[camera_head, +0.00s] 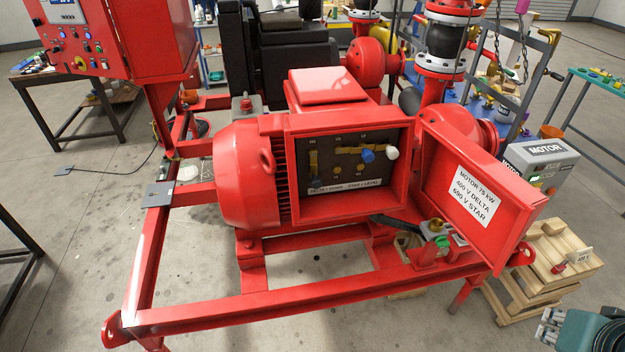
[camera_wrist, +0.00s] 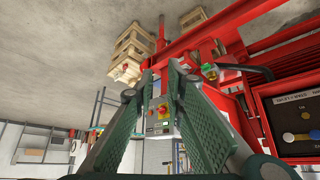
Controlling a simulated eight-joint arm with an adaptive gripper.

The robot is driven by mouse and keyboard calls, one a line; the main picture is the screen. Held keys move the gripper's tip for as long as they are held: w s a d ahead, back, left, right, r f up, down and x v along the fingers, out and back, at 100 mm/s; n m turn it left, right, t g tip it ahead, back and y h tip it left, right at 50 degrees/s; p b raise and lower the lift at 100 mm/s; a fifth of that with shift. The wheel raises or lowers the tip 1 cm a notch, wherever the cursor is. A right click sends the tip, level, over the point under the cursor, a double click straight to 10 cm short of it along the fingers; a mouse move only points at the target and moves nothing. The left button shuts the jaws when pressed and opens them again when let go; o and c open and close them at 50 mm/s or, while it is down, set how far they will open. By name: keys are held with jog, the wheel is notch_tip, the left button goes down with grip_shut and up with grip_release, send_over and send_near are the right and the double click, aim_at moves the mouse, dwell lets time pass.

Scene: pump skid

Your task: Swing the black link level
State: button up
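The red motor terminal box (camera_head: 345,119) stands open in the head view, with a dark panel (camera_head: 335,185) inside. Brass links show on the panel, one upright (camera_head: 313,162) and one lying across (camera_head: 348,150). A blue knob (camera_head: 367,156) and a white knob (camera_head: 392,153) sit at its right. I cannot make out a black link against the dark panel. The wrist view shows part of the panel at its right edge, with a blue knob (camera_wrist: 288,137). My gripper (camera_wrist: 161,70) is open and empty, away from the box.
The open box door (camera_head: 480,195) with a white label juts out to the right of the panel. A black bar-like piece (camera_head: 395,222) lies below the box. The red skid frame (camera_head: 270,305) runs in front. A wooden crate (camera_head: 550,262) and a motor control box (camera_head: 540,165) stand right.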

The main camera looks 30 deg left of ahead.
jog(key=shift+w+a+f, duration=0.1)
grip_shut()
jog(key=w+a+f+n+t+b, duration=0.25)
jog(key=w+a+n, duration=0.45)
jog(key=a+n, duration=0.35)
jog(key=w+a+r+n+t+y, duration=0.3)
jog(key=w+a+r+n, duration=0.15)
jog(key=a, duration=0.35)
jog(key=w+a+r+n+t+y, duration=0.3)
jog(key=w+a+r, duration=0.15)
jog(key=a, duration=0.35)
jog(key=s+a+n+g+y+p, duration=0.1)
jog(key=s+a+n+g+y, duration=0.25)
jog(key=a+n+y, duration=0.75)
jog(key=s+a+f+n+g, duration=0.2)
jog(key=s+a+f, duration=0.2)
jog(key=a, duration=0.2)
jog(key=s+a+f+n+g+h, duration=0.1)
jog(key=s+a+f+g, duration=0.2)
jog(key=s+a+f, duration=0.2)
jog(key=shift+s+a+n, duration=0.25)
jog(key=shift+a+n, duration=0.15)
jog(key=shift+a, duration=0.75)
jog(key=shift+a, duration=0.1)
